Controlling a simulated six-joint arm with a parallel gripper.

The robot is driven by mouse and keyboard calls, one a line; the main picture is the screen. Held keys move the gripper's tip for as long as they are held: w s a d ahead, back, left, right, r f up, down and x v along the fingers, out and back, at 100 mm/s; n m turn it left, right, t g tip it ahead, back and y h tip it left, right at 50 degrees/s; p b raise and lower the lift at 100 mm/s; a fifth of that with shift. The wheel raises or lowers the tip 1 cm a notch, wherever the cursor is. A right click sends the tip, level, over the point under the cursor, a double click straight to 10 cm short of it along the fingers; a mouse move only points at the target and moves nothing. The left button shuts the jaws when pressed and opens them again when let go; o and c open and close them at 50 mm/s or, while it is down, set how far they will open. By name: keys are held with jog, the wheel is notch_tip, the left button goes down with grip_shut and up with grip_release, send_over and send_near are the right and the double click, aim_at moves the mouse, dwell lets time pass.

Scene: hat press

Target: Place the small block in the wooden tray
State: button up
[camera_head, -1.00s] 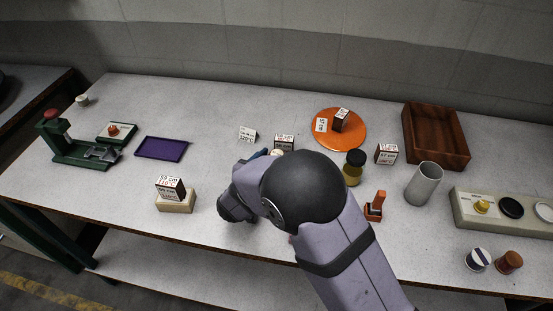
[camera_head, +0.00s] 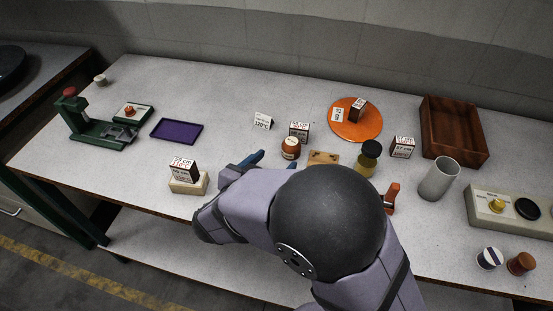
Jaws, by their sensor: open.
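The wooden tray (camera_head: 481,154) is a dark brown open box at the back right, and it looks empty. Several small dark-and-white labelled blocks are in view, and I cannot tell which one the task means. One block (camera_head: 184,168) sits on a beige base at the front left. Another block (camera_head: 299,131) stands behind a brown jar. A third block (camera_head: 357,109) is on an orange disc, and one more block (camera_head: 403,147) stands left of the tray. My gripper (camera_head: 247,160) is open, with blue fingers right of the beige base. My arm hides much of it.
The brown jar (camera_head: 291,149), a small wooden plate (camera_head: 323,157) and a black-lidded jar (camera_head: 369,158) stand close behind my arm. A grey cylinder (camera_head: 438,179) stands before the tray. A purple mat (camera_head: 177,131) and green press (camera_head: 95,125) are left.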

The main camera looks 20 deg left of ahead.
aim_at(287, 151)
dwell(0.4)
jog(key=shift+w+d+p, duration=0.1)
jog(key=shift+w+p, duration=0.15)
jog(key=shift+p, duration=0.05)
jog(key=p+x, duration=0.2)
jog(key=x, duration=0.1)
jog(key=shift+d+f, duration=0.15)
jog(key=shift+f, duration=0.2)
jog(key=shift+p+x, duration=0.65)
jog(key=shift+x, duration=3.05)
jog(key=shift+f, duration=0.15)
jog(key=c, duration=1.2)
jog(key=shift+c, duration=0.2)
jog(key=shift+a, duration=0.25)
